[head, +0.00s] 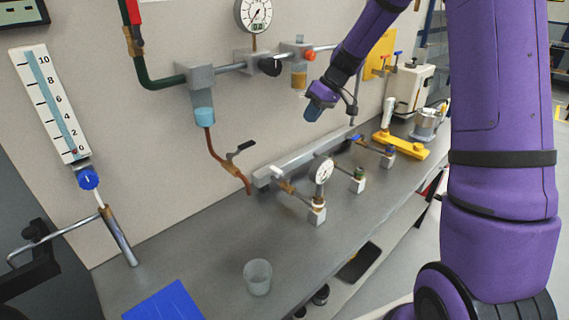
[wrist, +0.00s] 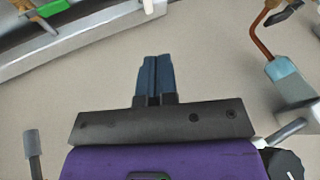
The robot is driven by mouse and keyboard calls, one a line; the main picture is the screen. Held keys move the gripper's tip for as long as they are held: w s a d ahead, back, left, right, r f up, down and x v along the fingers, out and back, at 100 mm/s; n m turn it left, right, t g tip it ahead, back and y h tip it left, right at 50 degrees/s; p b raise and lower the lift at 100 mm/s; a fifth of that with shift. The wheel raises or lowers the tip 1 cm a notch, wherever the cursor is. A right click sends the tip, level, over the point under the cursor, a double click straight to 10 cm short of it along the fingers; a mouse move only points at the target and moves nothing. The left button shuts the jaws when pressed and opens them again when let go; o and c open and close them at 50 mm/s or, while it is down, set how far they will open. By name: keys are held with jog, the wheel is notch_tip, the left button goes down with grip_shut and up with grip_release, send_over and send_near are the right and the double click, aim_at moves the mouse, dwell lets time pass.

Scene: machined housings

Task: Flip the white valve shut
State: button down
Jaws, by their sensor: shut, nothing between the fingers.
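A white piece at the top of the wrist view (wrist: 152,8) may be this handle. My gripper (head: 313,110) is above and to the right of the valve, apart from it, in front of the wall. Its dark blue fingers are together and empty in the wrist view (wrist: 157,76).
A black-handled valve (head: 240,147) hangs on a copper pipe to the left. A blue-handled valve (head: 357,138) stands farther right. The grey rail (head: 310,155) runs behind the white valve. A clear cup (head: 257,277) stands near the front; the bench between is clear.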

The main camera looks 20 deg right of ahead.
aim_at(280, 174)
jog(key=w+d+f, duration=0.1)
jog(key=w+f, duration=0.2)
jog(key=f, duration=0.2)
jog(key=w+d+f+y, duration=0.1)
jog(key=w+d+f, duration=0.1)
jog(key=f, duration=0.4)
jog(key=shift+w+d+f+n+y, duration=0.2)
jog(key=shift+w+d+n+y, duration=0.15)
jog(key=shift+w, duration=0.45)
jog(key=shift+a+f, duration=0.1)
jog(key=shift+a, duration=0.05)
jog(key=shift+s+a+f, duration=0.1)
jog(key=shift+a+f, duration=1.2)
jog(key=shift+a, duration=0.25)
jog(key=shift+w+a+f, duration=0.1)
jog(key=shift+a+f, duration=1.2)
jog(key=shift+a, duration=0.25)
jog(key=shift+s+a+f, duration=0.1)
jog(key=shift+a+f, duration=1.2)
jog(key=shift+a, duration=0.25)
